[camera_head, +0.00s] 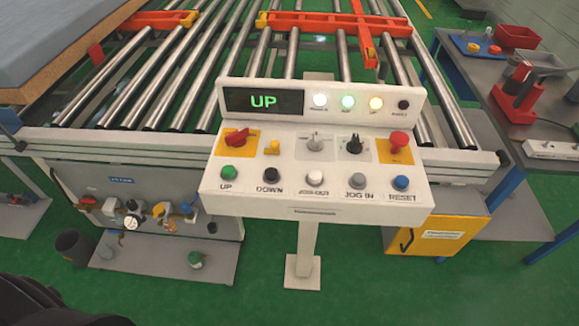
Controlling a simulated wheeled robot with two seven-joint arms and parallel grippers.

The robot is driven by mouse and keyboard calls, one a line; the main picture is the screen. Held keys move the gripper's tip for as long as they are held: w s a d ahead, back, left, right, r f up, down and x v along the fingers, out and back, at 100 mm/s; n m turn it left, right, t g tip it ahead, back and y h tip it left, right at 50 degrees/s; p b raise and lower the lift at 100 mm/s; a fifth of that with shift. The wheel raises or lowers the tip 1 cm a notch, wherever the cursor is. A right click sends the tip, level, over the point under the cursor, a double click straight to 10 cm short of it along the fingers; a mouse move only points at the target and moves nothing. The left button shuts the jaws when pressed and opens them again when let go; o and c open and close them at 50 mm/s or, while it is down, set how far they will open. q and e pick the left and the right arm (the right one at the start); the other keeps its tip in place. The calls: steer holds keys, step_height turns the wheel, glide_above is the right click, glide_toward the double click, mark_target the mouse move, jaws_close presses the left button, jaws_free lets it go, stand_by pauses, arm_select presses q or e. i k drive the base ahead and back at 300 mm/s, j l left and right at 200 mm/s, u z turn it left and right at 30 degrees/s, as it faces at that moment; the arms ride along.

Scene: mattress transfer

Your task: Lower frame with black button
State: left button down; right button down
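A white control panel (320,205) stands on a post in the middle of the head view. The black button (270,174), labelled DOWN, is in the bottom row, just right of the green UP button (228,172). An orange frame (330,22) lies across the roller conveyor (190,70) behind the panel. No gripper shows in this view. A dark shape at the bottom left corner cannot be made out clearly.
White, grey and blue (401,183) buttons share the row. A red mushroom button (398,140) and knobs sit above. A grey table (480,70) with red items is at right. A mattress (60,35) is at upper left. Green floor is free below.

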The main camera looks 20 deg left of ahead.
mark_target(270, 172)
steer(key=i+l+u, duration=0.1)
steer(key=l+u, duration=0.15)
steer(key=l, duration=0.5)
steer(key=l+u, duration=0.3)
steer(key=l, duration=0.4)
